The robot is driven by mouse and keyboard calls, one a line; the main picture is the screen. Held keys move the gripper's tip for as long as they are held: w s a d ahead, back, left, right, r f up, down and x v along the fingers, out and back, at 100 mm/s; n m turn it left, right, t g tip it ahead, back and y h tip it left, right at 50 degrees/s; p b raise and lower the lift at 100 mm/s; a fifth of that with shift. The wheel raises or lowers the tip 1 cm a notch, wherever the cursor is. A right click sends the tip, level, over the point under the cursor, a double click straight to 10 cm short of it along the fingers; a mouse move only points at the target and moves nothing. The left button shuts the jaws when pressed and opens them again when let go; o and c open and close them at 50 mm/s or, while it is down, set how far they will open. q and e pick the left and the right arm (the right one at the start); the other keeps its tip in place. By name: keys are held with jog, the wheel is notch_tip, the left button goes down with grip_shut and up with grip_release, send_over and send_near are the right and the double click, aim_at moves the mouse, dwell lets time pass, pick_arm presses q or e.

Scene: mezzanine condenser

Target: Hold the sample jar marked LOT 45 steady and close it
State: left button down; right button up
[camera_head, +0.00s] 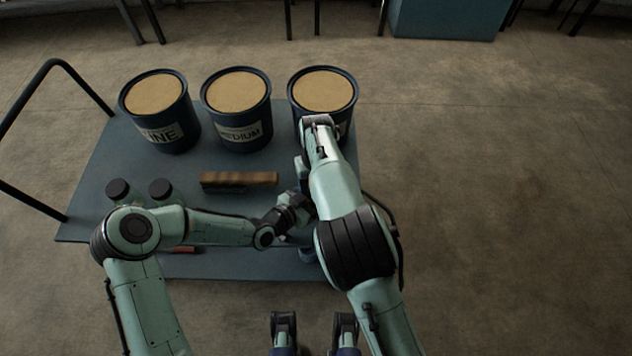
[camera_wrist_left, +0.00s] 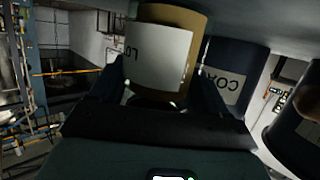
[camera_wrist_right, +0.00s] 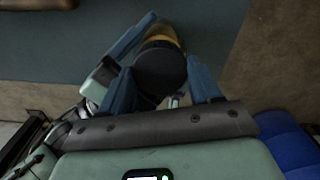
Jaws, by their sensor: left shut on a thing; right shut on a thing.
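The sample jar (camera_wrist_left: 160,58) is amber with a white label; only "LO" reads in the left wrist view, so its lot number is not shown. My left gripper (camera_head: 290,206) is shut on the jar's body from the side. A black lid (camera_wrist_right: 160,72) sits over the jar in the right wrist view, with the amber body (camera_wrist_right: 160,33) showing past its edge. My right gripper (camera_wrist_right: 158,88) is shut on the lid from above. Whether the lid is seated on the jar is hidden. In the head view my arms cover the jar and lid.
A blue cart (camera_head: 100,215) carries FINE (camera_head: 160,112), MEDIUM (camera_head: 237,110) and a third bucket (camera_head: 322,88), labelled COA... in the left wrist view (camera_wrist_left: 222,85). Two black-lidded jars (camera_head: 118,189) (camera_head: 160,188) stand left. A brown block (camera_head: 239,179) lies mid-cart.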

jog(key=o, duration=1)
jog(key=shift+s+a, duration=0.1)
jog(key=shift+a, duration=0.1)
pick_arm(q)
jog(key=shift+f, duration=0.1)
pick_arm(e)
notch_tip(320, 180, up, 4)
jog(key=shift+a+f, duration=0.1)
jog(key=shift+f, duration=0.1)
jog(key=shift+r, duration=0.5)
jog(key=shift+d, duration=0.2)
jog(key=shift+c, duration=0.3)
